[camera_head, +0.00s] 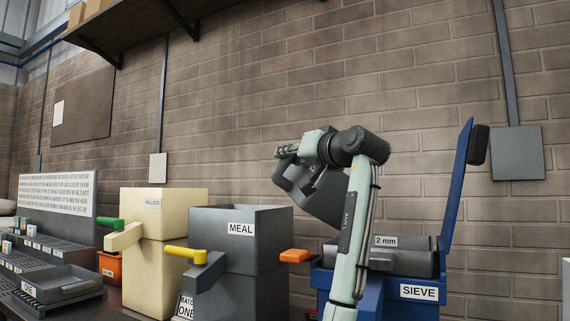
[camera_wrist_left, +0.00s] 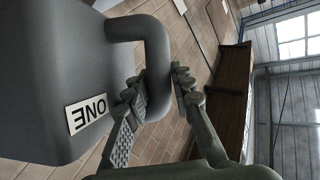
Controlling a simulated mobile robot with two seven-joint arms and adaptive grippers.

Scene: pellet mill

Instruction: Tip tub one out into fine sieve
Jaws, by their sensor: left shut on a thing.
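Tub one (camera_head: 318,192) is a dark grey tub, held tilted in the air above and left of the blue sieve. In the left wrist view the tub (camera_wrist_left: 55,65) shows an upside-down ONE label and a looped handle (camera_wrist_left: 157,60). My left gripper (camera_head: 288,154) is shut on that handle; its fingers (camera_wrist_left: 160,92) close around it in the wrist view. The sieve (camera_head: 385,295) is a blue machine labelled SIEVE, with a grey 2 mm tray (camera_head: 420,262) on top and a raised blue lid (camera_head: 458,185). The tub's inside and any falling material are hidden. My right gripper is out of view.
A grey MEAL bin (camera_head: 268,250) with a yellow handle and a cream PELLETS bin (camera_head: 185,198) stand left of the sieve. A grey tray labelled ONE (camera_head: 58,287) lies at far left. My arm covers part of the sieve. Open space lies before the brick wall.

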